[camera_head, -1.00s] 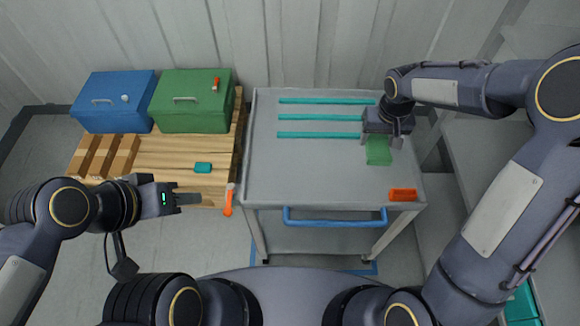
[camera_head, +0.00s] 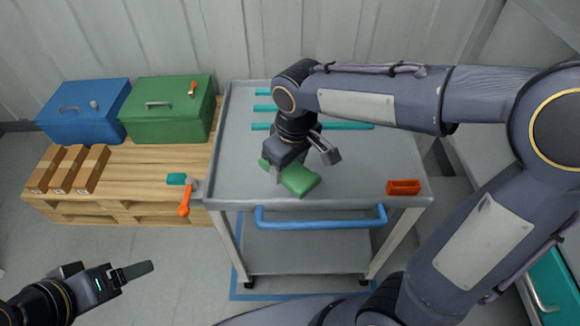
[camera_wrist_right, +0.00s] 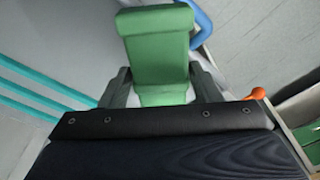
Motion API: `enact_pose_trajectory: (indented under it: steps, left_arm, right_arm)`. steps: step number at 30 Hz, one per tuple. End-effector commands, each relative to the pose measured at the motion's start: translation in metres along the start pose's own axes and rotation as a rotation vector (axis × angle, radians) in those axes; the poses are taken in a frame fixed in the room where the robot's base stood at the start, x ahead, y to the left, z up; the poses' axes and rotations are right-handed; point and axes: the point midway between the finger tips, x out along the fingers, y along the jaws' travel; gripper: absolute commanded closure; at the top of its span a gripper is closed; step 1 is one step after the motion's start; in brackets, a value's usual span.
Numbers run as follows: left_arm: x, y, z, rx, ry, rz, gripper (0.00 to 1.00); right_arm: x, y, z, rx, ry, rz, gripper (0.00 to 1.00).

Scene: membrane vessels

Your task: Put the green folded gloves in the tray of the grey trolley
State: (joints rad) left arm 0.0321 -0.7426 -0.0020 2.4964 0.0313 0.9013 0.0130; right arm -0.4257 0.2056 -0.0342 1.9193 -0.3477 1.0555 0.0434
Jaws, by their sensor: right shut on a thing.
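The green folded gloves (camera_head: 300,181) are a flat green bundle over the front middle of the grey trolley's tray (camera_head: 365,165). My right gripper (camera_head: 290,172) is shut on them, and its wrist hides part of them in the head view. In the right wrist view the gloves (camera_wrist_right: 158,50) sit between the two dark fingers (camera_wrist_right: 158,92) and stick out beyond them. I cannot tell whether the gloves touch the tray surface. My left gripper (camera_head: 138,271) is low at the left, away from the trolley, with no object visible at its tip; its finger gap is not clear.
Teal strips (camera_head: 262,127) lie across the back of the tray. An orange-red holder (camera_head: 403,187) is at its front right corner, above the blue handle (camera_head: 320,221). A pallet (camera_head: 150,165) at the left carries blue and green boxes, cartons and a teal block (camera_head: 177,179).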

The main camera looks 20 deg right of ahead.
Motion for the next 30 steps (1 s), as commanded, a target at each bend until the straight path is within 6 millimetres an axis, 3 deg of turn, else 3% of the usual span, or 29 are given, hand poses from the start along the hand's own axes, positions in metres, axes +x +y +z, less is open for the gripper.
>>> enact_pose_trajectory:
  steps: [9, 14, 25, 30]
  left_arm:
    - [-0.008, 0.004, -0.004, 0.0, 0.001, 0.0, 0.23]
    - [-0.007, 0.003, -0.004, 0.0, 0.0, 0.0, 0.23]
    - [-0.008, 0.004, -0.004, 0.0, 0.0, 0.0, 0.23]
    - [-0.007, 0.003, -0.004, 0.0, 0.0, 0.0, 0.23]
  right_arm:
    - [0.041, 0.051, -0.055, 0.007, -0.005, 0.0, 0.65]
    - [0.074, 0.066, -0.07, 0.006, -0.004, -0.001, 0.65]
    - [0.103, 0.081, -0.084, 0.005, -0.003, 0.0, 0.65]
    - [0.13, 0.081, -0.08, 0.004, -0.005, 0.0, 0.65]
